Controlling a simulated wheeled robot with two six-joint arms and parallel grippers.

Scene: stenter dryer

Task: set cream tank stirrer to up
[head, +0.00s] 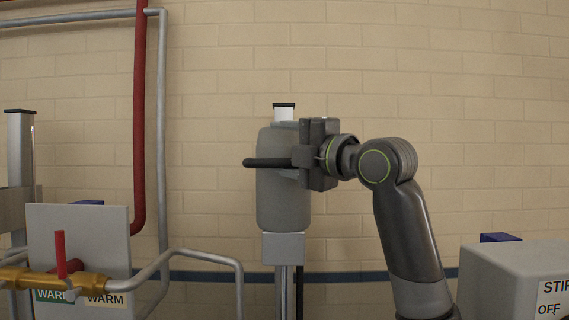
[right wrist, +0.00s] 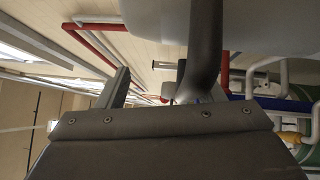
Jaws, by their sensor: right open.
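The stirrer has a grey rounded cylindrical body (head: 283,208) that stands upright on a post, with a grey block (head: 284,248) under it. A dark bar handle (head: 265,162) sticks out to the left across its upper part, roughly level. My right gripper (head: 300,156) is at the right end of this bar, in front of the body. It is open; whether its fingers touch the bar cannot be told. In the right wrist view a dark curved bar (right wrist: 206,50) passes close before the gripper, beside a pale rounded surface. My left gripper is not in view.
A grey box (head: 520,275) with a partly cut-off label stands at the lower right. At the left are a brass valve with a red lever (head: 60,254), a grey panel (head: 100,236) and pipes.

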